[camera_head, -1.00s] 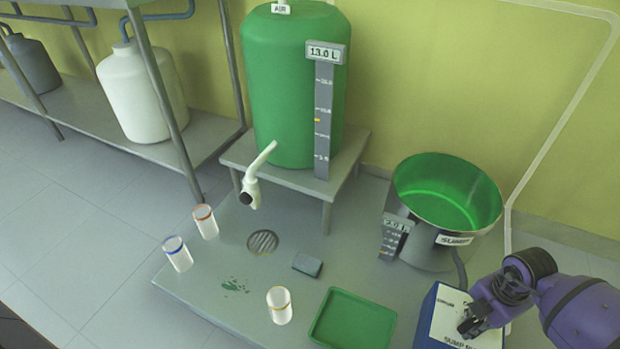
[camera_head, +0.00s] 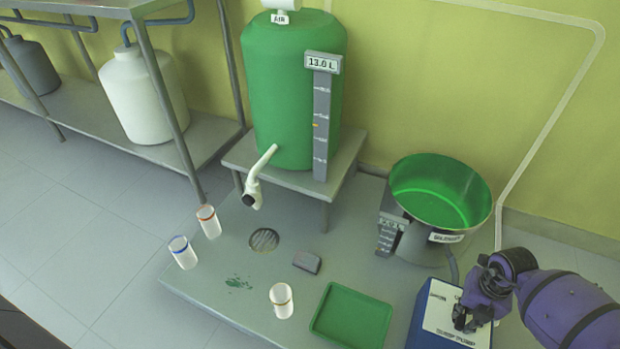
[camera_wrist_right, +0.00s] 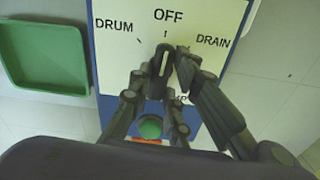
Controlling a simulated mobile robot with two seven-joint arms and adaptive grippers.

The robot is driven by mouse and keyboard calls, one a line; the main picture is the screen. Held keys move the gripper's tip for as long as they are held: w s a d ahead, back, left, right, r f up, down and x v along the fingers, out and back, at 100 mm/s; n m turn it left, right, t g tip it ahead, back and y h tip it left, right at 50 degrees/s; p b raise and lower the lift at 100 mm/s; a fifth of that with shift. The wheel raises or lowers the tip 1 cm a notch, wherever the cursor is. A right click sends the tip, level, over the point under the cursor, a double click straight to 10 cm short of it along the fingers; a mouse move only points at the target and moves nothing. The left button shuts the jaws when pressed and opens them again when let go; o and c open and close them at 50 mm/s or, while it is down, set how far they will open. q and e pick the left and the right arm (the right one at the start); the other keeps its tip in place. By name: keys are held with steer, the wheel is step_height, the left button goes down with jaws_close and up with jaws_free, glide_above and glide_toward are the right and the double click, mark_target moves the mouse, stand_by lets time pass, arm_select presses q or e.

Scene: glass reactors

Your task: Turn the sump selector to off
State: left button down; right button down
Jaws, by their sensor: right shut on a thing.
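The sump selector is a dark knob (camera_wrist_right: 164,62) with a white pointer line, on the pale top panel (camera_wrist_right: 120,55) of a blue box (camera_head: 422,318). In the right wrist view, the panel reads DRUM at left, OFF at top and DRAIN at right. The pointer line points up toward OFF, very nearly straight. My right gripper (camera_wrist_right: 162,66) is shut on the knob, one finger on each side. In the head view, the right gripper (camera_head: 468,319) reaches down onto the box from the right and hides the knob. My left gripper is not in view.
A metal sump bucket (camera_head: 412,240) with green liquid stands behind the box. A green tray (camera_head: 352,318) lies left of the box. A green button (camera_wrist_right: 150,129) sits below the knob. A green drum (camera_head: 292,95) and several cups (camera_head: 282,301) stand farther left.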

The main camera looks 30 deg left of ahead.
mark_target(463, 315)
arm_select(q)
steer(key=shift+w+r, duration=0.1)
arm_select(e)
steer(key=shift+n, duration=0.4)
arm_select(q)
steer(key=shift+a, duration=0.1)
arm_select(e)
steer(key=c, duration=1.6)
jaws_free()
steer(key=shift+c, duration=0.2)
steer(key=shift+r, duration=0.15)
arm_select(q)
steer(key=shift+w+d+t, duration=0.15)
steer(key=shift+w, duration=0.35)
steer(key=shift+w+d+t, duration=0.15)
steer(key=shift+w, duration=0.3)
arm_select(e)
step_height(463, 315, up, 12)
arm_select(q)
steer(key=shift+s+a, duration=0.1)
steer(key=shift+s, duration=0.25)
arm_select(e)
steer(key=shift+f, duration=0.2)
